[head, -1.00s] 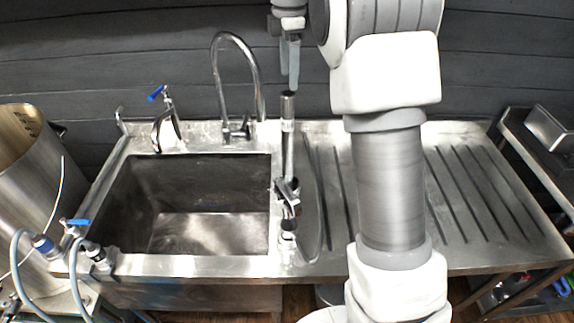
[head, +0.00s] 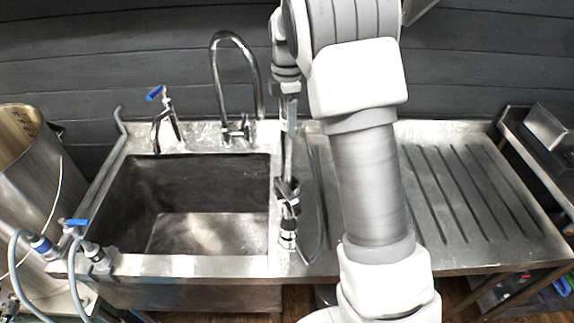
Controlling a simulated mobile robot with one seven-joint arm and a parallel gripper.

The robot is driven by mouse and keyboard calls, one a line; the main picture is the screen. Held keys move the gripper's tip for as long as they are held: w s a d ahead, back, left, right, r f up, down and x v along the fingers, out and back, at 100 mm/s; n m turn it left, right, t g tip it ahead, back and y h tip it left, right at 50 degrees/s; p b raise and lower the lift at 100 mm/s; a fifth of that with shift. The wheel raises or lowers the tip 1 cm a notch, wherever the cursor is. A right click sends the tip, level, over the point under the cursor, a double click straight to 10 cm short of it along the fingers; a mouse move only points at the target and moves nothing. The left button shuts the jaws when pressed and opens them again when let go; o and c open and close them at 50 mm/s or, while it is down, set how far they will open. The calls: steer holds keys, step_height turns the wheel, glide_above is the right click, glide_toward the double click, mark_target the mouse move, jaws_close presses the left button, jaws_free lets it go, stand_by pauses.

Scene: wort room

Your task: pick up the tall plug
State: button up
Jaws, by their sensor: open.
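The steel sink (head: 120,215) lies to the left, empty. A curved tap (head: 261,80) and a blue-handled tap (head: 172,115) stand behind it. The ribbed drainer (head: 460,190) to the right is clear. A steel pot (head: 35,190) and hoses (head: 75,285) are at far left.

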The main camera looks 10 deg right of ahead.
jaws_close()
stand_by(0.4)
steer(key=shift+r, duration=0.1)
stand_by(0.9)
